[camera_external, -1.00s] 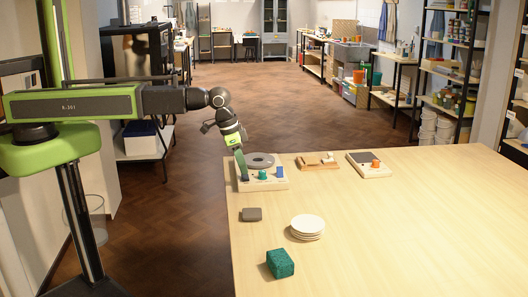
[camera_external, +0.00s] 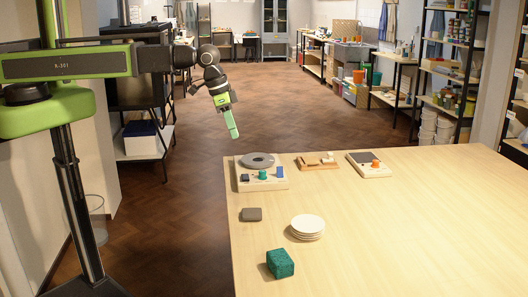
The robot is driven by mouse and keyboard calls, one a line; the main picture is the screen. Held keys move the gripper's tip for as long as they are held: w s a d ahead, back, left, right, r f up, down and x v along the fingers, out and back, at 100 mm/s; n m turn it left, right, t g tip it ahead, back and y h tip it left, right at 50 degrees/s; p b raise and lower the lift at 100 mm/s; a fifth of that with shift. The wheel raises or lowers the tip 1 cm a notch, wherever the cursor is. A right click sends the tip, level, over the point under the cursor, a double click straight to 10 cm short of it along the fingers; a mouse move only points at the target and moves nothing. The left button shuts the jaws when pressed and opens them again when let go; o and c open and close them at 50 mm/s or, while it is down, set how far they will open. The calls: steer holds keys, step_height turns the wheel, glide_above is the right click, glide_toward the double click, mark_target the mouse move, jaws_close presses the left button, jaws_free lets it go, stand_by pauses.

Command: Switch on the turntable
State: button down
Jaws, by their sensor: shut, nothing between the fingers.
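The turntable (camera_external: 258,160) is a grey disc on a pale base (camera_external: 270,185) at the table's far left corner. The base's front carries a dark part at the left, a teal knob (camera_external: 262,175) in the middle and a blue part (camera_external: 280,171) at the right. The settings of these controls are too small to tell. My gripper (camera_external: 234,134) is shut and empty. It is raised, apart from the turntable, up and to the left of it in the picture, pointing down.
A wooden tray (camera_external: 318,164) and a pale box with an orange knob (camera_external: 375,163) stand to the right. A grey block (camera_external: 251,214), stacked white discs (camera_external: 307,227) and a green block (camera_external: 280,263) lie nearer. The table's right side is clear.

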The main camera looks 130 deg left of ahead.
mark_target(245, 178)
steer(key=w+a+g+h, duration=0.1)
steer(key=w+a+g+h+p, duration=0.1)
steer(key=w, duration=0.1)
steer(key=shift+r, duration=0.15)
stand_by(0.4)
step_height(245, 178, down, 14)
steer(key=b, duration=1.3)
steer(key=shift+w+b, duration=0.1)
steer(key=shift+b, duration=0.25)
